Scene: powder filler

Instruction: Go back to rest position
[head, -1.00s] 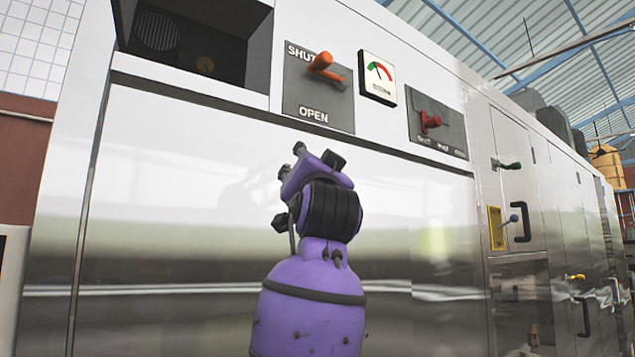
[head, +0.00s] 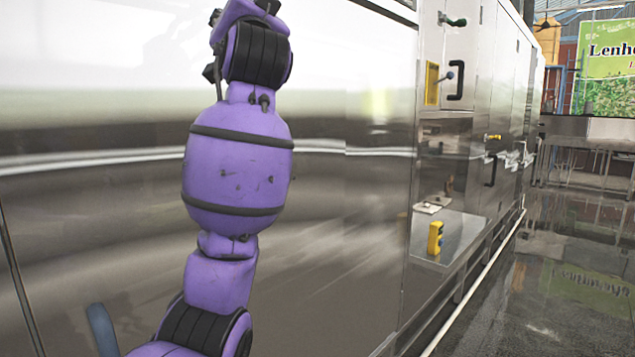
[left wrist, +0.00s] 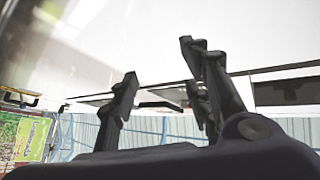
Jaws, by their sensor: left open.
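My left arm (head: 238,170), purple with black bands, rises from the lower left of the head view in front of a shiny steel machine wall. Its wrist end reaches the top edge, where the gripper is mostly cut off. In the left wrist view my left gripper (left wrist: 162,75) has its two dark fingers apart, with nothing between them. The fingers point up in front of a pale machine surface. My right gripper is not in view.
The steel machine wall (head: 340,220) runs along behind my arm and away to the right. It carries a yellow-framed latch (head: 432,83), a black handle (head: 456,82) and a small yellow box (head: 435,238). Open floor (head: 550,310) lies at right, with a metal table (head: 590,135) beyond.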

